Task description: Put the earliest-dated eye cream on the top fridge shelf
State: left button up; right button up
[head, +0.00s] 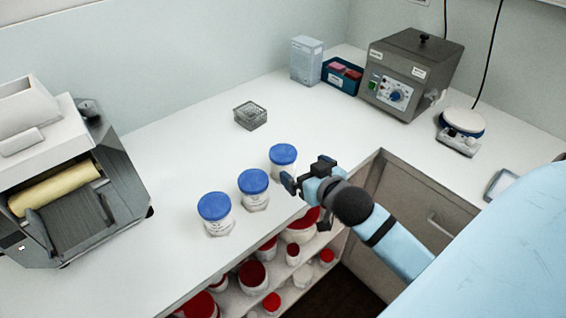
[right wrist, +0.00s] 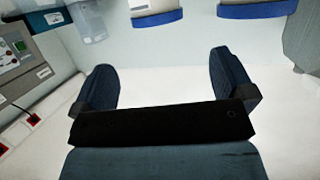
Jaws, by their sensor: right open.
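Three white jars with blue lids stand in a slanting row on the white counter: a left jar (head: 214,214), a middle jar (head: 254,190) and a right jar (head: 283,161). Their labels are too small to read, so I cannot tell which is dated earliest. My right gripper (head: 305,176) is open and empty, just right of the right jar and apart from it, near the counter's front edge. In the right wrist view the open fingers (right wrist: 164,75) have nothing between them; two blue lids (right wrist: 155,19) show beyond. No fridge shelf is identifiable. My left gripper is out of view.
A roller machine (head: 75,185) stands at left. A small wire rack (head: 250,116), a carton (head: 306,60), a teal tray (head: 342,75), a grey machine (head: 412,70) and a round scale-like device (head: 462,123) stand behind. Red-lidded jars (head: 252,274) fill shelves below the counter.

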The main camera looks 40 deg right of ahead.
aim_at(285, 154)
jog(key=x, duration=1)
jog(key=shift+d+f+p, duration=0.1)
jog(key=shift+d+p, duration=0.1)
jog(key=shift+p, duration=0.15)
jog(key=c, duration=1)
